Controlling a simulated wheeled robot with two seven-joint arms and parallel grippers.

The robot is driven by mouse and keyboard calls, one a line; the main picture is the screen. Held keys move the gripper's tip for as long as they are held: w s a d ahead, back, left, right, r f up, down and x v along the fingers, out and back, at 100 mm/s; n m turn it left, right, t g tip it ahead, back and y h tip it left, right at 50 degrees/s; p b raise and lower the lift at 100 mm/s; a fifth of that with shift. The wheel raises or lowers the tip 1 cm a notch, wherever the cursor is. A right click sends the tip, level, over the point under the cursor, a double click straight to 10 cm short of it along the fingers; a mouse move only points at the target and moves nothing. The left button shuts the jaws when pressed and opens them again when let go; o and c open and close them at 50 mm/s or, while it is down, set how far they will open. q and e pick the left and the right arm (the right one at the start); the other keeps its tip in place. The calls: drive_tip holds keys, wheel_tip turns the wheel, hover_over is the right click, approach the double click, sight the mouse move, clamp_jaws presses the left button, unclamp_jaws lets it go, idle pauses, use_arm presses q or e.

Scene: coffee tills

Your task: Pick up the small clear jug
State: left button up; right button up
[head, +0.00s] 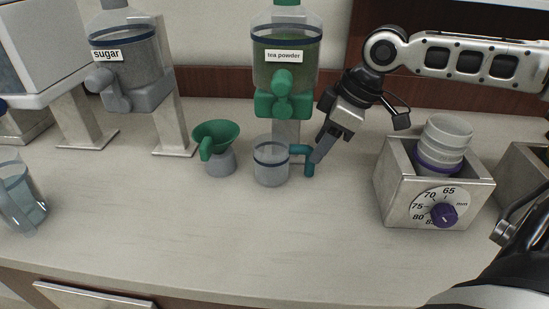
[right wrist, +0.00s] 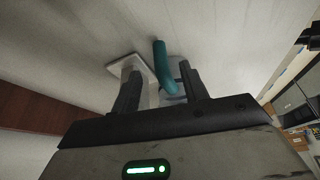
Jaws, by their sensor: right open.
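The small clear jug (head: 270,168) stands upright on the counter below the tea powder dispenser, with a dark band near its rim. Its teal handle (head: 307,160) points right. My right gripper (head: 317,154) is beside the handle, fingers angled down. In the right wrist view the fingers are open, and the teal handle (right wrist: 160,58) shows between them, ahead of the gripper (right wrist: 160,88). I cannot tell whether a finger touches it. The jug's body is mostly hidden in that view. My left gripper is not in view.
A green funnel (head: 216,137) on a grey base stands left of the jug. Tea powder (head: 284,62) and sugar (head: 128,57) dispensers stand behind. A dial box (head: 394,188) holding a clear cup is to the right. A larger clear jug (head: 20,195) is far left. The front counter is clear.

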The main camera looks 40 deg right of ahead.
sight(311, 177)
drive_tip(key=x, duration=0.1)
drive_tip(key=b+x, duration=0.1)
drive_tip(key=x, duration=0.2)
drive_tip(key=shift+s+d+f+b, duration=0.1)
drive_tip(key=shift+s+f+b, duration=0.15)
drive_tip(key=shift+f+b, duration=0.25)
drive_tip(key=shift+w+f, duration=0.15)
drive_tip(key=shift+f, duration=0.2)
clamp_jaws()
